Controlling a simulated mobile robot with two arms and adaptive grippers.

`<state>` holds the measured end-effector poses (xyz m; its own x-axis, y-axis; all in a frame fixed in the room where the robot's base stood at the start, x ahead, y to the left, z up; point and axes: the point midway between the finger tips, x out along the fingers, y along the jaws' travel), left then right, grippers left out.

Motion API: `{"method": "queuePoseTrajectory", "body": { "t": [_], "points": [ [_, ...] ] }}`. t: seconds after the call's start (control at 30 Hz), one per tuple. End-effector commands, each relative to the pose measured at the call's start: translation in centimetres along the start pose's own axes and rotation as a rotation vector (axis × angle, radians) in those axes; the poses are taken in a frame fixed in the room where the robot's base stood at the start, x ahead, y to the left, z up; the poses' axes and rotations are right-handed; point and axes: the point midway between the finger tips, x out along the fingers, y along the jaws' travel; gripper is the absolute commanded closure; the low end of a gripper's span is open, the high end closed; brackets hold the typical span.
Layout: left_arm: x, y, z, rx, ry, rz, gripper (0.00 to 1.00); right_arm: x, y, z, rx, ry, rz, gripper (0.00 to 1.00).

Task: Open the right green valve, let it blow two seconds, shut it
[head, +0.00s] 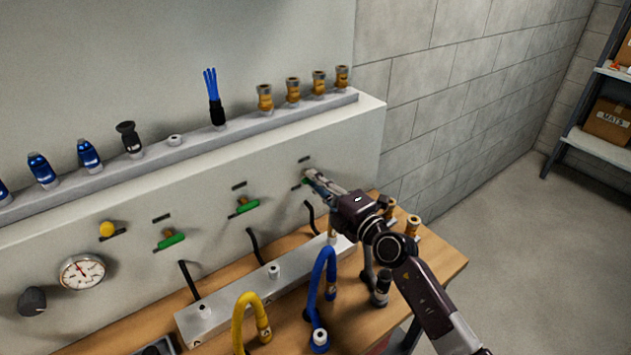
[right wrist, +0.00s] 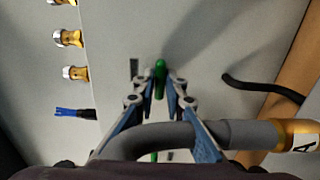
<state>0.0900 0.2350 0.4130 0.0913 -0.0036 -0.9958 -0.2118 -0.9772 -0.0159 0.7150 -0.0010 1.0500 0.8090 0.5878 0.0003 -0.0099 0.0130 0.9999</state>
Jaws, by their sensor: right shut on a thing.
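The right green valve is the rightmost of three green-handled valves on the grey panel. In the head view my right gripper (head: 313,178) is at it and hides most of it. In the right wrist view the green handle (right wrist: 160,78) lies between the fingertips of my right gripper (right wrist: 160,100), which is shut on it. The middle green valve (head: 246,206) and the left green valve (head: 172,240) are free, their handles slightly tilted. My left gripper is out of view.
A yellow hose (head: 246,312) and a blue hose (head: 322,280) stand up from the bench. A grey hose (right wrist: 185,135) with a brass end crosses close below the fingers. A gauge (head: 82,272) and a yellow knob (head: 107,229) are at left.

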Motion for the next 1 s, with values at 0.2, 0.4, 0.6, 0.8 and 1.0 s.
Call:
{"method": "queuePoseTrajectory", "body": {
  "t": [0.2, 0.4, 0.6, 0.8, 1.0],
  "points": [
    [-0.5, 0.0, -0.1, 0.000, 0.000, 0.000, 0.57, 0.0, 0.0, 0.0, -0.089, 0.000, -0.003, 1.00],
    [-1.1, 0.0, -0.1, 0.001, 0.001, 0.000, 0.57, -0.1, 0.0, 0.1, -0.245, 0.000, -0.004, 1.00],
    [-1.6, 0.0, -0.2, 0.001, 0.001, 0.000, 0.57, 0.0, -0.1, 0.0, -0.433, 0.001, -0.004, 1.00],
    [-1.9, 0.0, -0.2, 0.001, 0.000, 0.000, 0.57, -0.1, -0.1, 0.0, -0.625, 0.001, -0.004, 1.00],
    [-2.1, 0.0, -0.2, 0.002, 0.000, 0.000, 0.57, -0.1, -0.2, 0.0, -0.814, 0.002, -0.004, 1.00]
  ]
}}
